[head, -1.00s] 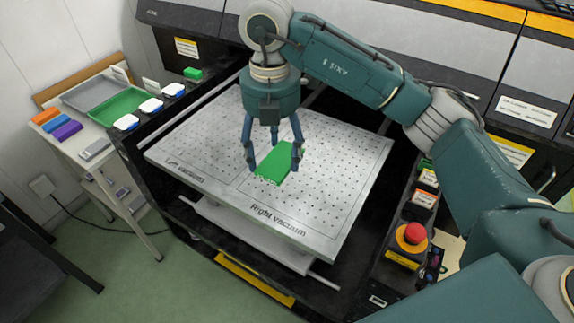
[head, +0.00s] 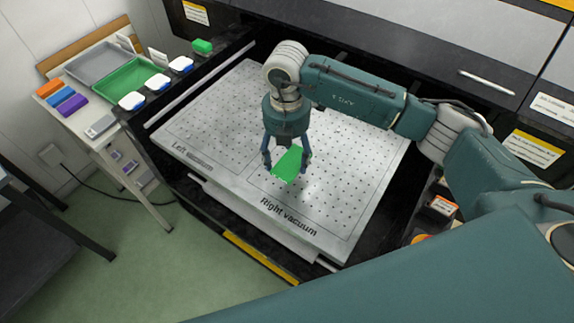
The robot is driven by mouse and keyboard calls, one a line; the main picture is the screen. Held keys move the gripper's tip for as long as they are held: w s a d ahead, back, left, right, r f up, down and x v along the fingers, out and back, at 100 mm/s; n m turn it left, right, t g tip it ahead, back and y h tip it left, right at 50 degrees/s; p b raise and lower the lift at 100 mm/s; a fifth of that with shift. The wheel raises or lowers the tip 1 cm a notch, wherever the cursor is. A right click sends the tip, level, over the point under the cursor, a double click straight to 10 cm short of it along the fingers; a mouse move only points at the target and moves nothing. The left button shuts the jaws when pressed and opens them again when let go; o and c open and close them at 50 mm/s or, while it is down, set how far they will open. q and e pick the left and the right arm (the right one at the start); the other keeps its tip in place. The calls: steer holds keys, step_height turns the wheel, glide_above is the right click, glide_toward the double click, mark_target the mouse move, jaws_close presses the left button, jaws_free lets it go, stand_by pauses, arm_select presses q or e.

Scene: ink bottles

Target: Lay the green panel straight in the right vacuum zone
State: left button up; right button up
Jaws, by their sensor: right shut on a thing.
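The green panel (head: 288,166) is a small flat piece between the fingers of my right gripper (head: 285,163), which is shut on it. It sits over the white perforated vacuum bed, near the line between the two zones and on the side of the right vacuum zone (head: 345,190). The panel looks turned relative to the zone lines. I cannot tell whether it touches the bed. The left vacuum zone (head: 205,125) is bare. My left gripper is not in view.
A side table at left holds a grey tray (head: 97,60), a green tray (head: 112,92) and orange, blue and purple blocks (head: 62,97). White-lidded pots (head: 157,82) and a green block (head: 202,46) stand along the machine's left edge. The bed around the panel is clear.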

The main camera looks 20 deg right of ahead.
mark_target(287, 171)
step_height(287, 171, down, 3)
steer(key=shift+r, duration=0.1)
step_height(287, 171, down, 3)
steer(key=shift+f+p, duration=0.2)
steer(key=shift+p, duration=0.55)
steer(key=shift+f, duration=0.4)
steer(key=o, duration=1)
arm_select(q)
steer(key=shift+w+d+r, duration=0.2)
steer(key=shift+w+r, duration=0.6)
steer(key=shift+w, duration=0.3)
arm_select(e)
steer(key=shift+o, duration=0.7)
steer(key=shift+r, duration=0.1)
